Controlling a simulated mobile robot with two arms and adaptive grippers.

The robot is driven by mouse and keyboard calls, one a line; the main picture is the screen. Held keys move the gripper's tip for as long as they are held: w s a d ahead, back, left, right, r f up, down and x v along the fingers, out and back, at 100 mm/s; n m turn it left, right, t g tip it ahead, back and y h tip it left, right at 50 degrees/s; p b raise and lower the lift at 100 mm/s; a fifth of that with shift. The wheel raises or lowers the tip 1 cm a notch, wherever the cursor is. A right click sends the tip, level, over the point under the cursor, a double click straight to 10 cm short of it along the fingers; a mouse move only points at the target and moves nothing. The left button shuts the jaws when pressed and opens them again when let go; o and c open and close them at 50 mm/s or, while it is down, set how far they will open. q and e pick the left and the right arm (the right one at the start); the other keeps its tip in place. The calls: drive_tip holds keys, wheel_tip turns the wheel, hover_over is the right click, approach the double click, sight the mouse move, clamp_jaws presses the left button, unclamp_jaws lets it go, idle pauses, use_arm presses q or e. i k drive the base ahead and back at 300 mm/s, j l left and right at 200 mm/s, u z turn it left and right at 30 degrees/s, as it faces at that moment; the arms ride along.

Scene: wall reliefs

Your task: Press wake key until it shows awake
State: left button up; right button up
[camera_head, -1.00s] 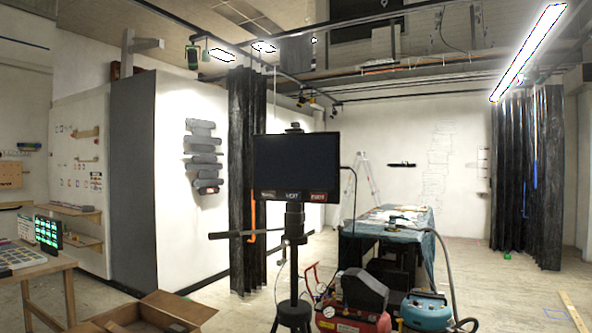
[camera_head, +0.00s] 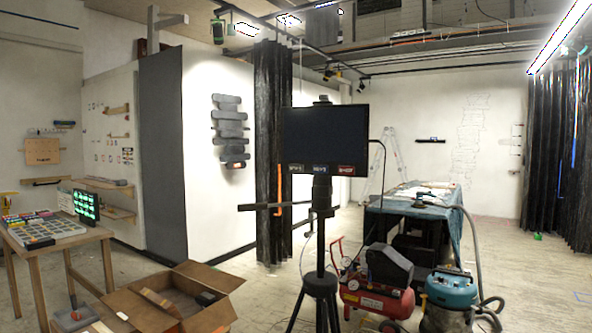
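A dark screen (camera_head: 325,135) stands upright on a black tripod stand (camera_head: 320,280) in the middle of the view. Its face looks blank and shows no readable word. Along its lower edge sit three small labelled keys: a dark left key (camera_head: 296,168), a dark middle key (camera_head: 320,169) and a reddish right key (camera_head: 346,170). Their lettering is too small to read, so I cannot tell which is the wake key. Neither of my grippers is in view.
A red compressor (camera_head: 375,298) and a teal vacuum (camera_head: 451,292) stand right of the tripod. An open cardboard box (camera_head: 222,278) lies front left, by a wooden table (camera_head: 62,241) with a small green-lit display (camera_head: 86,205). A cloth-covered table (camera_head: 440,214) stands behind.

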sight(292, 168)
drive_tip(key=i+l, duration=0.25)
drive_tip(key=i+l+u, duration=0.1)
drive_tip(key=i+l, duration=0.2)
drive_tip(key=l, duration=0.15)
drive_tip(key=i+l, duration=0.25)
drive_tip(key=i+l+u, duration=0.15)
drive_tip(key=l, duration=0.3)
drive_tip(key=i+l, duration=0.35)
drive_tip(key=i+l+u, duration=0.1)
drive_tip(key=i+l, duration=0.15)
drive_tip(key=l, duration=0.15)
